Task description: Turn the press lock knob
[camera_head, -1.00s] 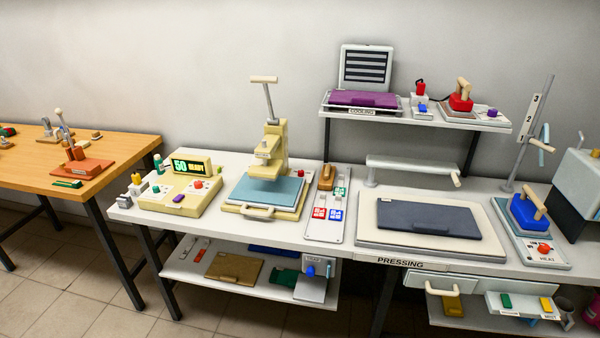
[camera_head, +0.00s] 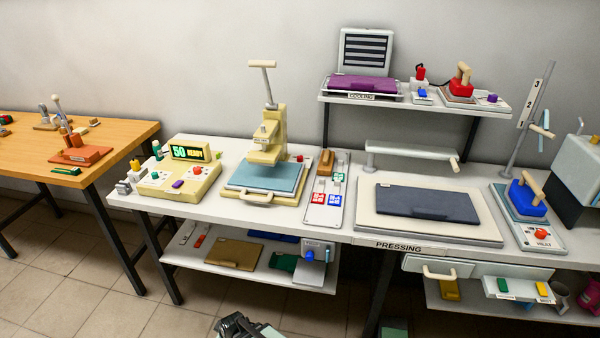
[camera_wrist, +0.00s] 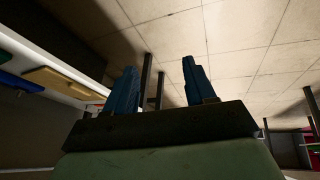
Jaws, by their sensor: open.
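A cream press (camera_head: 268,140) with a T-shaped lever on top stands on the white bench, over a blue-grey pad (camera_head: 265,178) on a cream base. A small red knob (camera_head: 299,158) shows at the press's right side. A blue knob (camera_head: 310,255) is on a grey box on the lower shelf. I cannot tell which knob is the press lock. Part of my gripper (camera_head: 243,327) shows at the bottom edge, in front of and below the bench, far from these knobs. In the wrist view my gripper (camera_wrist: 159,68) has its two blue fingers apart, with nothing between them.
A cream control box (camera_head: 180,185) with a green display reading "50 READY" stands left of the press. A pressing board (camera_head: 370,218) lies to the right, under a white arm. A wooden table (camera_head: 110,150) is at far left. Open tiled floor lies in front.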

